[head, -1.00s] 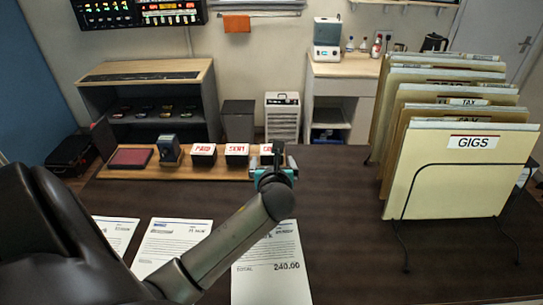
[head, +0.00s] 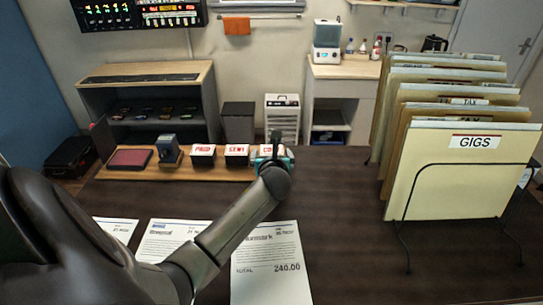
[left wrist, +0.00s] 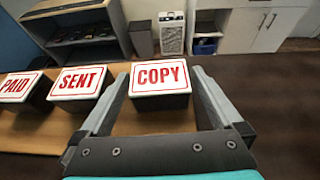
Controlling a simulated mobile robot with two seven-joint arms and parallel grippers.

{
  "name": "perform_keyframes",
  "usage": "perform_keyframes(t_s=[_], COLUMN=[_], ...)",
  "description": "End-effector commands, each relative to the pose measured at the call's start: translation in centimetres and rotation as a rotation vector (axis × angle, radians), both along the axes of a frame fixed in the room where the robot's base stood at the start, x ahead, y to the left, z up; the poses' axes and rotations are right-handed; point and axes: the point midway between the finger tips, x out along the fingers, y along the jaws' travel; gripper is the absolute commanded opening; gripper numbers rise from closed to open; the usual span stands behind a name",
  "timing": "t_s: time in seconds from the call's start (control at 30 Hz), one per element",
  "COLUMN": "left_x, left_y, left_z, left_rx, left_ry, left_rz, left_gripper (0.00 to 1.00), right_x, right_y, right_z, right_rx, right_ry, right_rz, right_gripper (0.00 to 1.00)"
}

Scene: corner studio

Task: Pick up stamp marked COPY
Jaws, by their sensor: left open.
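The COPY stamp (left wrist: 160,78) is a dark block with a white top and red lettering. In the left wrist view it sits between the two open fingers of my left gripper (left wrist: 158,97), with a gap on each side. In the head view the COPY stamp (head: 266,151) stands at the right end of the wooden tray (head: 225,174), partly hidden by my left gripper (head: 272,160). The SENT stamp (head: 237,154) and the PAID stamp (head: 203,154) stand to its left. My right gripper does not show.
An ink pad (head: 130,158) and a dark stamper (head: 168,150) share the tray's left half. Printed papers (head: 268,262) lie on the near desk. A wire rack of folders (head: 455,175) stands at right. Bare desk (head: 335,200) lies between tray and rack.

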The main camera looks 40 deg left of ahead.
Motion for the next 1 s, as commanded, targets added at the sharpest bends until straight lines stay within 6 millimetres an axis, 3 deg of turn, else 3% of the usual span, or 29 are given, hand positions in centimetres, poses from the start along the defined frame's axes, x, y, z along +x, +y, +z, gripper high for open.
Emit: perform_keyframes(t_s=[0.07, 0.7, 1.0], left_x=[-0.01, -0.04, -0.02], left_y=[-0.02, -0.02, -0.01], left_z=[0.01, -0.01, 0.21], left_rx=[0.000, 0.000, 0.001], left_ry=[0.000, 0.001, 0.000], left_rz=[0.000, 0.001, 0.001], left_gripper=[0.97, 0.25, 0.23], right_x=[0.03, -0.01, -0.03], right_y=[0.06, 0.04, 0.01], right_z=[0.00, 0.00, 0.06], right_rx=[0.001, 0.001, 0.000], right_ry=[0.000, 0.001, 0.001], right_rz=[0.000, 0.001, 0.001], right_gripper=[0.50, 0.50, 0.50])
